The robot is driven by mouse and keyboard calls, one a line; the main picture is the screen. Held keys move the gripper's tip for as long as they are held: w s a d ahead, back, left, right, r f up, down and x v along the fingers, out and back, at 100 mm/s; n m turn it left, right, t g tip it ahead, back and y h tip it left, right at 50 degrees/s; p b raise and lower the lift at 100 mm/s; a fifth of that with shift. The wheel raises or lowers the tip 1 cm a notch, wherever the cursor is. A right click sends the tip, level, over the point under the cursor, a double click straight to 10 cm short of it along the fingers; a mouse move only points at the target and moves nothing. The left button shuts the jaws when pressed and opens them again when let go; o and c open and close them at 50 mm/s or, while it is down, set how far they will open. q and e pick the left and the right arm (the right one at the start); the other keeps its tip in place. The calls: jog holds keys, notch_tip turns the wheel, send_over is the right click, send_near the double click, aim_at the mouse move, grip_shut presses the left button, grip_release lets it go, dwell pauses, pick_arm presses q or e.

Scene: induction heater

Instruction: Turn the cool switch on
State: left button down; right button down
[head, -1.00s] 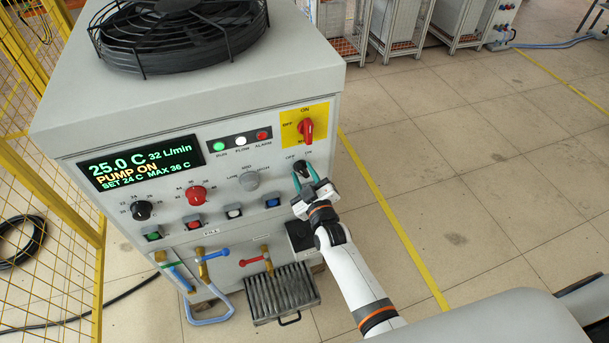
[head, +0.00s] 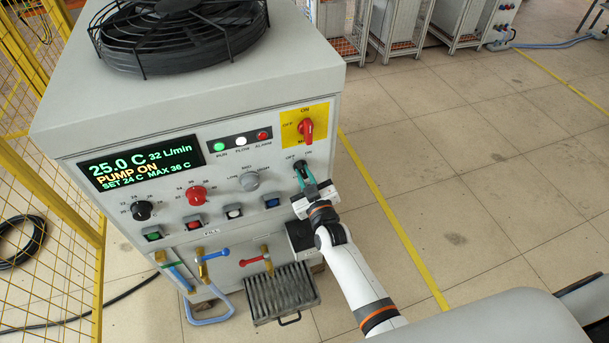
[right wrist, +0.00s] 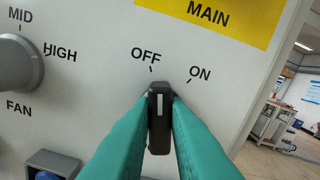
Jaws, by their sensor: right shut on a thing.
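The switch is a black knob (head: 300,165) with OFF and ON marks on the panel, below the yellow MAIN plate; its name label is hidden. In the right wrist view the knob (right wrist: 159,118) stands between the teal fingers, and its white line points up, between the OFF and ON marks and closer to OFF. My right gripper (head: 306,179) is shut on the knob, one finger on each side, as the right wrist view also shows (right wrist: 160,106). My left gripper is not in view.
The red MAIN switch (head: 306,129) is just above. A grey fan knob (head: 249,180) and a blue button (head: 272,202) lie to the left. The lit display (head: 140,162) reads PUMP ON. A slatted tray (head: 281,292) sticks out below. The floor to the right is clear.

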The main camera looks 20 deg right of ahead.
jog(key=m, duration=0.4)
jog(key=shift+d+m, duration=0.1)
jog(key=shift+m, duration=0.2)
jog(key=m, duration=0.4)
jog(key=shift+d+f+m+b, duration=0.1)
jog(key=shift+m+b, duration=0.2)
jog(key=c, duration=1.4)
grip_release()
jog(key=s+b, duration=0.1)
jog(key=s, duration=1.1)
jog(key=shift+d+b, duration=0.2)
jog(key=shift+b, duration=0.15)
